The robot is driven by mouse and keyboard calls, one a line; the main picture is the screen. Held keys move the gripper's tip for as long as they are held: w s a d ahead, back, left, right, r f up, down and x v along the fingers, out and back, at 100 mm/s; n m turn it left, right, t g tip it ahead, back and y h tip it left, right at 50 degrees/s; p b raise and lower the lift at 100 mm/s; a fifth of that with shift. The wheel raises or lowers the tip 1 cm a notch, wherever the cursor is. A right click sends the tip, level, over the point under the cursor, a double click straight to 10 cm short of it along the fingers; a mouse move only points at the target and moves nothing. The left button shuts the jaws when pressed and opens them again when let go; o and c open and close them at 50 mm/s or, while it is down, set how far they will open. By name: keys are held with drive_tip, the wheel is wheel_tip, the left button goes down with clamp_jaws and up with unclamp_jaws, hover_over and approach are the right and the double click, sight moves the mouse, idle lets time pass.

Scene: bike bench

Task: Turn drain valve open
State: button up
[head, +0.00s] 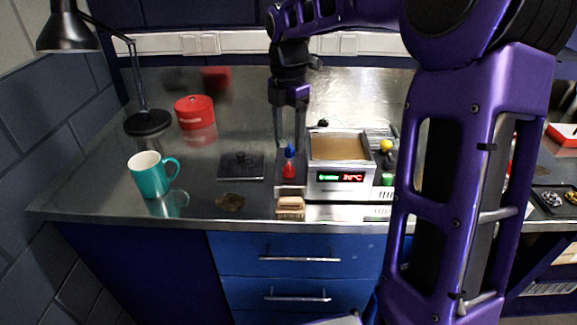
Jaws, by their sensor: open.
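A metal tank unit (340,178) with a brown filled basin and a lit green and red display stands on the bench. At its left side is a small red part with a blue top (289,170); it may be the drain valve, but it is too small to be sure. My gripper (288,148) points down with its fingers apart. In the picture they come down on either side of the blue top. I cannot tell whether they touch it. No other drain valve can be made out.
A teal mug (146,177), a red tin (194,112), a black lamp (147,122) and a dark flat plate (241,166) are to the left. A wooden brush (290,207) lies at the front edge. My arm hides the bench's right part.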

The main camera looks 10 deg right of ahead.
sight(288, 164)
wheel_tip(288, 164, down, 8)
drive_tip(key=shift+f+b, duration=0.2)
drive_tip(key=shift+b, duration=0.4)
clamp_jaws()
